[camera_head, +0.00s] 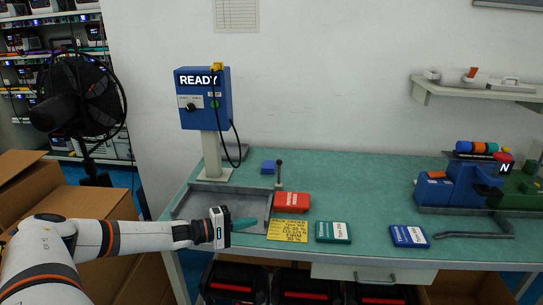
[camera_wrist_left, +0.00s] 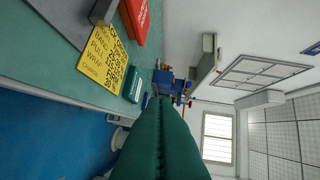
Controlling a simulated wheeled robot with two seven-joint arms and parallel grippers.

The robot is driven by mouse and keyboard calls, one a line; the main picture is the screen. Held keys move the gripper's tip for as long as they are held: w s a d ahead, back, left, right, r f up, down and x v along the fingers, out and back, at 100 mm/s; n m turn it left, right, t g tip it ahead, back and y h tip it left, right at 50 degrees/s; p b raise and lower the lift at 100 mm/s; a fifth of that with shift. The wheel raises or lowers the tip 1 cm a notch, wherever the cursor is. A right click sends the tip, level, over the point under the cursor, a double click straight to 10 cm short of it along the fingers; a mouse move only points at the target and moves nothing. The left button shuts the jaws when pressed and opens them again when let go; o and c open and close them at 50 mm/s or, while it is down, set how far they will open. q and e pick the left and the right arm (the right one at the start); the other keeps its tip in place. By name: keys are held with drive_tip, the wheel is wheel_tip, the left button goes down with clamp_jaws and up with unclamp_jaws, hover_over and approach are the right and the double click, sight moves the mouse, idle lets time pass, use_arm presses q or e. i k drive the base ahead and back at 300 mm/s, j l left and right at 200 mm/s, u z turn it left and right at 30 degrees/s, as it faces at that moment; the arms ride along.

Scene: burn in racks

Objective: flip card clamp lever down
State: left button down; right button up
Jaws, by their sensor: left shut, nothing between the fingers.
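An upright grey lever with a dark knob (camera_head: 279,171) stands at the back right corner of a grey tray (camera_head: 184,208) on the bench. A small blue block (camera_head: 268,167) is just left of the lever. My left gripper (camera_head: 256,222) reaches in over the front of the tray, its green fingers shut and empty, to the front left of the lever and apart from it. The shut fingers also fill the lower middle of the left wrist view (camera_wrist_left: 160,102). The lever is not clearly visible there. My right gripper is not in view.
Right of the tray lie a red card (camera_head: 291,202), a yellow note (camera_head: 289,230), a green card (camera_head: 333,232) and a blue card (camera_head: 409,236). A blue READY box (camera_head: 204,98) stands behind the tray. A blue fixture (camera_head: 466,186) is far right. The middle back of the bench is clear.

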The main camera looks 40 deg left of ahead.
sight(279, 162)
drive_tip(key=i+j, duration=0.85)
drive_tip(key=j, duration=0.3)
